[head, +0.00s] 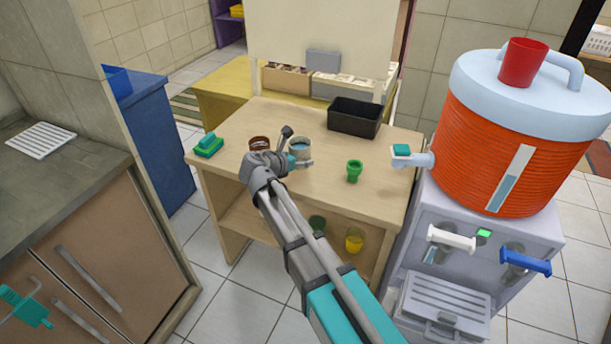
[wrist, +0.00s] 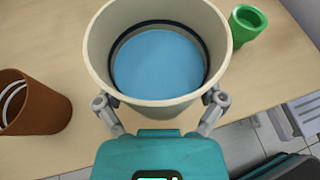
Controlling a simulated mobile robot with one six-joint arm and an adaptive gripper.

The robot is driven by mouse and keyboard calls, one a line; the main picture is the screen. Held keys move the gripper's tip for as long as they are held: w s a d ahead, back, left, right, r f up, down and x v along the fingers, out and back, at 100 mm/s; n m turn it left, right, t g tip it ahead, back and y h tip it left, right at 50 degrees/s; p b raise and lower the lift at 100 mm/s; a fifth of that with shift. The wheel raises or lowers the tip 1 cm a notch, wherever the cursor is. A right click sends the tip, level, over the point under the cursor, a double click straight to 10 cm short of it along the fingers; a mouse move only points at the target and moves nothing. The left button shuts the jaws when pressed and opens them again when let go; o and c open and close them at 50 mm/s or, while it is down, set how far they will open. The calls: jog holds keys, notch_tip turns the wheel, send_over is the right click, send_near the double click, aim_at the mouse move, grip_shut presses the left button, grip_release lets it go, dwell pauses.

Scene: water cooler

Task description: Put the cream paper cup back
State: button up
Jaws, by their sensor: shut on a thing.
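The cream paper cup (head: 300,146) is at the wooden table, with blue liquid inside. In the wrist view the cream cup (wrist: 160,98) sits upright between the two fingers of my gripper (wrist: 160,104), which is shut on it from the near side. In the head view my gripper (head: 296,162) is over the table's middle, partly hidden by my arm. I cannot tell whether the cup's base touches the tabletop.
A brown cup (head: 259,144) stands left of the cream cup, a green cup (head: 354,171) right. A black bin (head: 354,118) stands behind, a green sponge-like block (head: 208,147) at the left edge.

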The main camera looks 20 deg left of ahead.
aim_at(301, 175)
jog(key=shift+w+a+f+b, duration=0.15)
jog(key=shift+w+f+b, duration=0.3)
jog(key=shift+f, duration=0.1)
jog(key=shift+w+a+f+b, duration=0.15)
jog(key=shift+w+f+b, duration=0.15)
jog(key=shift+w+f, duration=0.2)
jog(key=shift+f, duration=0.1)
jog(key=shift+w+a+f+b, duration=0.1)
jog(key=shift+w+f+b, duration=0.15)
jog(key=shift+f+b, duration=1.7)
jog(key=shift+b, duration=0.05)
jog(key=shift+f, duration=0.15)
jog(key=o, duration=1)
jog(key=shift+c, duration=0.2)
jog(key=shift+r, duration=0.2)
